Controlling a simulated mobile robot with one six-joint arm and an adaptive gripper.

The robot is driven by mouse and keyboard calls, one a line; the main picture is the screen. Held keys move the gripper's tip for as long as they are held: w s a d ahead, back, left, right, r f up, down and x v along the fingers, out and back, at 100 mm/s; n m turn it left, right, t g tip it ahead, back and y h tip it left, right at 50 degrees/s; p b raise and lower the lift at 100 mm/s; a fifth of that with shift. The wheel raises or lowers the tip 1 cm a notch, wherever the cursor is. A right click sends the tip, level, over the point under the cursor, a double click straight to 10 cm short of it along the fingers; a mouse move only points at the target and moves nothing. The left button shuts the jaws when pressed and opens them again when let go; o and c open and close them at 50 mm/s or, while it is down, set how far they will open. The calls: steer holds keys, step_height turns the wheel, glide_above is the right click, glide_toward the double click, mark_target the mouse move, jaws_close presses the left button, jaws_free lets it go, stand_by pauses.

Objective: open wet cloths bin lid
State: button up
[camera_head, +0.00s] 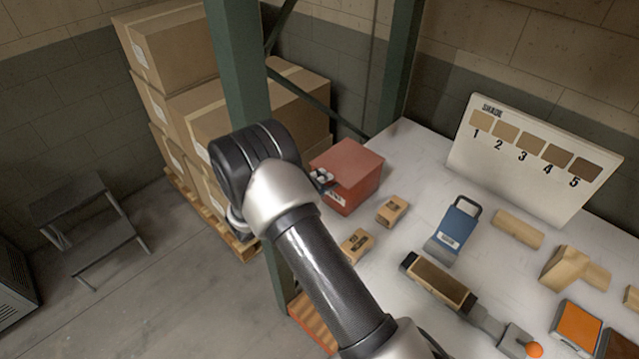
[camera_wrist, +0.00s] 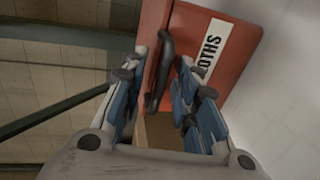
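The wet cloths bin is a red box (camera_head: 355,175) at the table's left edge, its lid looking shut in the head view. In the wrist view the red bin (camera_wrist: 250,40) fills the upper middle, with a white label ending in "OTHS" (camera_wrist: 213,48) and a dark bar handle (camera_wrist: 160,72). My gripper (camera_head: 322,179) is at the bin's left side, mostly hidden behind my arm in the head view. In the wrist view my gripper (camera_wrist: 162,68) is open, its blue-padded fingers on either side of the handle, with gaps showing.
A green rack post (camera_head: 238,70) stands behind my arm, with stacked cardboard boxes (camera_head: 190,90) beyond. A numbered colour board (camera_head: 530,150) stands at the back.

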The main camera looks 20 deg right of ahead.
jaws_close()
stand_by(0.4)
stand_by(0.4)
